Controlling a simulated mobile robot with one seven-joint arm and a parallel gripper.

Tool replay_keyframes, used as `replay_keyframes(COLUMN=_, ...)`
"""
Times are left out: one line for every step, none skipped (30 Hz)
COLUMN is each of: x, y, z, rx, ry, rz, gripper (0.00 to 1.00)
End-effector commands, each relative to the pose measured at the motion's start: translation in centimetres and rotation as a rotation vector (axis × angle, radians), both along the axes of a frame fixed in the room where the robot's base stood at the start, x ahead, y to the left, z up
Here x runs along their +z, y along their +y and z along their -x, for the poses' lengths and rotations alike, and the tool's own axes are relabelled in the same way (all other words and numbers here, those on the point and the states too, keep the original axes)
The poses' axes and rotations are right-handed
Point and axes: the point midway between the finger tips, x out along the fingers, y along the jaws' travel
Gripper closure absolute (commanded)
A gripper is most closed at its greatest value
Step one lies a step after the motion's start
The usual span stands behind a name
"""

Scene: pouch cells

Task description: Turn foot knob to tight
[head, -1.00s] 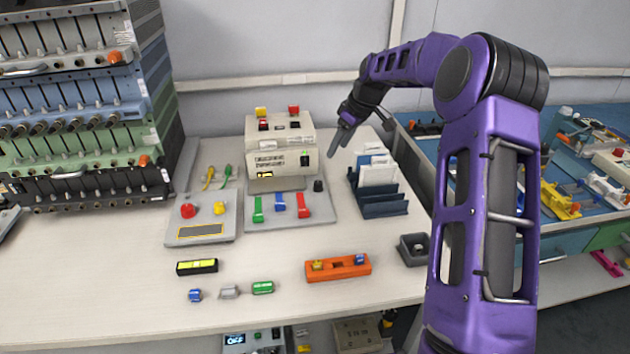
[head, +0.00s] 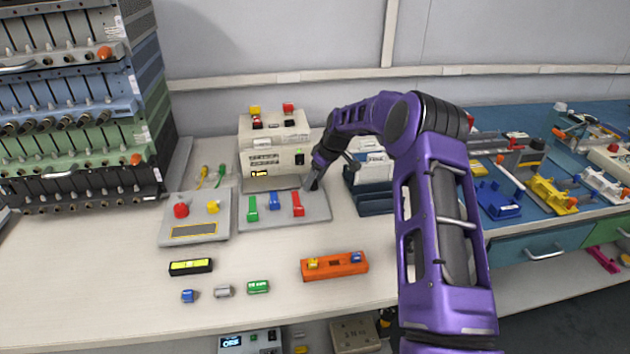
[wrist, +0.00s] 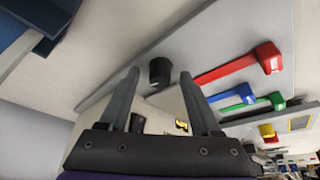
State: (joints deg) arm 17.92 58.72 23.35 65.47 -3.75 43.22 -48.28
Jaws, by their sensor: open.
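The foot knob (wrist: 160,72) is a short black knob on the right part of a grey base plate (head: 262,221). In the wrist view it stands beyond and between the fingertips of my gripper (wrist: 159,84). The fingers are apart and nothing is held; I cannot tell whether they touch the knob. In the head view my gripper (head: 311,184) points down at the plate's right side and hides the knob. Any mark showing the knob's setting is too small to read.
Red (head: 298,204), blue (head: 275,201) and green (head: 252,209) levers lie on the same plate, left of my gripper. A cream instrument box (head: 277,160) stands behind. A dark blue rack (head: 371,200) is close on the right. The front bench is mostly clear around an orange holder (head: 347,266).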

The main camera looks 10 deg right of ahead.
Motion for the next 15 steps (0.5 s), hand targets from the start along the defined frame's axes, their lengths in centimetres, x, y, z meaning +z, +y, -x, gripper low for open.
replay_keyframes(x=-0.09, y=0.03, z=-0.03, rx=0.0, ry=0.0, rz=0.0, gripper=0.35)
replay_keyframes(x=-0.1, y=0.02, z=-0.04, rx=0.0, ry=0.0, rz=0.0, gripper=0.35)
replay_keyframes(x=-0.11, y=0.03, z=-0.03, rx=0.0, ry=0.0, rz=0.0, gripper=0.35)
replay_keyframes(x=-0.1, y=0.03, z=-0.03, rx=0.0, ry=0.0, rz=0.0, gripper=0.35)
replay_keyframes(x=-0.09, y=0.02, z=-0.03, rx=0.0, ry=0.0, rz=0.0, gripper=0.35)
replay_keyframes(x=-0.1, y=0.02, z=-0.02, rx=0.0, ry=0.0, rz=0.0, gripper=0.35)
replay_keyframes(x=-0.09, y=0.03, z=-0.03, rx=0.0, ry=0.0, rz=0.0, gripper=0.35)
replay_keyframes(x=-0.1, y=0.02, z=-0.02, rx=0.0, ry=0.0, rz=0.0, gripper=0.39)
replay_keyframes(x=-0.09, y=0.02, z=-0.02, rx=0.0, ry=0.0, rz=0.0, gripper=0.46)
replay_keyframes(x=-0.09, y=0.02, z=-0.02, rx=0.0, ry=0.0, rz=0.0, gripper=0.52)
replay_keyframes(x=-0.09, y=0.02, z=-0.02, rx=0.0, ry=0.0, rz=0.0, gripper=0.57)
replay_keyframes(x=-0.09, y=0.01, z=-0.01, rx=0.0, ry=0.0, rz=0.0, gripper=0.64)
replay_keyframes(x=-0.09, y=0.02, z=0.0, rx=0.0, ry=0.0, rz=0.0, gripper=0.7)
replay_keyframes(x=-0.08, y=0.01, z=-0.01, rx=0.0, ry=0.0, rz=0.0, gripper=0.75)
replay_keyframes(x=-0.08, y=0.02, z=0.0, rx=0.0, ry=0.0, rz=0.0, gripper=0.82)
